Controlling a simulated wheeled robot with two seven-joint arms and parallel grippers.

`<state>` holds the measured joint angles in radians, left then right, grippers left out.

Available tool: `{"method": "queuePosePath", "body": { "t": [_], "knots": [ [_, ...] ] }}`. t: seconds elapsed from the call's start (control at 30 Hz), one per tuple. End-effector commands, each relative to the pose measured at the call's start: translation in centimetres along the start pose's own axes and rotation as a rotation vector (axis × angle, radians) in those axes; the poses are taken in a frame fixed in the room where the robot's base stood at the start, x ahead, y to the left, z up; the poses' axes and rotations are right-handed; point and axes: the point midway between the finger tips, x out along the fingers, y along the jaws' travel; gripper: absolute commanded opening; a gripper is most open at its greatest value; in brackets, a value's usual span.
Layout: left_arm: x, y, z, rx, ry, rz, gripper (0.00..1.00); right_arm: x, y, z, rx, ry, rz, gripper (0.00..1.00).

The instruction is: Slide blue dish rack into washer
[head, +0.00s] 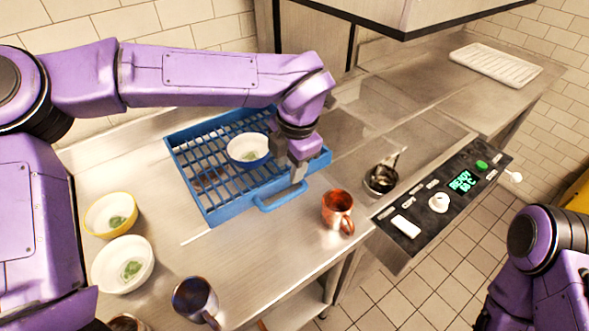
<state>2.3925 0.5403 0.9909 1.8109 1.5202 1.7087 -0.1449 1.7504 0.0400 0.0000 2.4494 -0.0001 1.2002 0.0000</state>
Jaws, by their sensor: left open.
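The blue dish rack (217,213) sits on the steel counter at the left of the washer. A bowl (248,148), white inside and blue outside, stands in it. The rack's blue handle (281,199) faces the front edge. My left gripper (298,176) is open, pointing down at the rack's front right side, close to the handle; whether it touches the rack I cannot tell. The washer (440,192) is at the right, with a dark control panel and a lit green display. Its raised hood (375,15) hangs above. My right arm shows at lower right, but its gripper is out of view.
A copper mug (338,210) stands on the front edge, right of the rack. A small dark pot (380,180) sits near the panel. A yellow bowl (97,226), a white bowl (106,278) and a dark mug (193,299) stand at left. A white tray (494,65) lies far right.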

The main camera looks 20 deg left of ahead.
Motion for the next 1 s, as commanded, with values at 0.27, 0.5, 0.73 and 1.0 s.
{"method": "queuePosePath", "body": {
  "t": [0.27, 0.5, 0.73, 1.0],
  "knots": [
    [4.5, -0.8, -1.1, 0.004, -0.008, 0.004, 0.42, -1.0, 0.1, -0.3, -0.001, -0.002, 0.001, 0.43],
    [9.6, 0.2, 0.4, 0.004, 0.005, -0.003, 0.42, -1.6, 0.2, -0.6, -0.001, -0.002, 0.001, 0.43],
    [10.9, 0.5, 0.7, 0.003, 0.008, -0.005, 0.42, -1.5, 0.1, -0.6, 0.0, 0.0, 0.0, 0.43],
    [10.8, 0.5, 0.7, 0.004, 0.008, -0.006, 0.0, -1.6, 0.2, -0.6, 0.0, -0.001, 0.001, 0.43]
  ]
}}
